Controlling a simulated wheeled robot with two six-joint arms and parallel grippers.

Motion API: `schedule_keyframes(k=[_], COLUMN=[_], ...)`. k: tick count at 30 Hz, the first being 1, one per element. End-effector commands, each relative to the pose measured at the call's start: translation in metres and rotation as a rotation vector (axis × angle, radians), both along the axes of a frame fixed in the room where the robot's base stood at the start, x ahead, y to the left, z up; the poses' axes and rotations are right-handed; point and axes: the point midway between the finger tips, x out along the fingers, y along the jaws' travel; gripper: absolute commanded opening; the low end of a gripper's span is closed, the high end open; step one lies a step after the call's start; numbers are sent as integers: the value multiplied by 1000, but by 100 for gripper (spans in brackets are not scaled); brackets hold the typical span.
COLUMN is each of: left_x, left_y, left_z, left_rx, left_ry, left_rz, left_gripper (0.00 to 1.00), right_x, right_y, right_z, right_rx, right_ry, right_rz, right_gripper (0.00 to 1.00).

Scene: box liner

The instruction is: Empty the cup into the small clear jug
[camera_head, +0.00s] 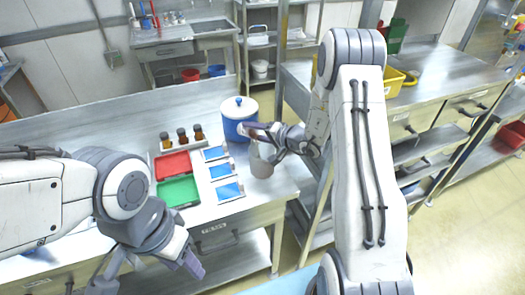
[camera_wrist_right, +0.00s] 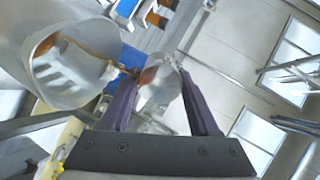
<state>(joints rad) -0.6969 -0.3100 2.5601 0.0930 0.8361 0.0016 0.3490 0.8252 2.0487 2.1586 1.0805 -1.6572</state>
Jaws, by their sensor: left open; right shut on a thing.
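My right gripper (camera_head: 272,142) is shut on the cup (camera_head: 255,130), which is tipped well over with its mouth to the left. Reddish-brown content shows in it. The small clear jug (camera_head: 262,162) stands upright right below, near the table's right edge. In the right wrist view the cup (camera_wrist_right: 160,92) is between the dark fingers (camera_wrist_right: 158,100), and the jug (camera_wrist_right: 75,90) is large at left. A brown streak runs from the cup's side into the jug's mouth; I cannot tell whether it is still flowing. My left gripper (camera_head: 190,266) is open and empty at the table's front.
A blue lidded container (camera_head: 238,122) stands close behind the cup. Left of the jug lie several blue-and-white cards (camera_head: 221,170), a red tray (camera_head: 172,165) and a green tray (camera_head: 178,191). Small brown bottles (camera_head: 182,136) stand behind them. The table's left rear is clear.

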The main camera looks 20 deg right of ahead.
Motion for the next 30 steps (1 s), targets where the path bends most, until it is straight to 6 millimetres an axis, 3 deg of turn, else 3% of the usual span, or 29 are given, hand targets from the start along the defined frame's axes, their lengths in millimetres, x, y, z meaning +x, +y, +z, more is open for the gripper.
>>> schedule_keyframes(k=[19,21,30], left_x=[0,0,0], left_y=[0,0,0], left_z=[-12,-39,-46], left_rx=[0,0,0], left_ry=[0,0,0], left_rz=[0,-1,-2], left_gripper=[50,50,50], right_x=[-16,-15,-13], right_y=[-10,-10,-8], right_z=[-4,-11,-2], right_rx=[88,103,125], right_ry=[-143,-181,-213], right_rz=[-4,-1,0], right_gripper=[4,4,4])
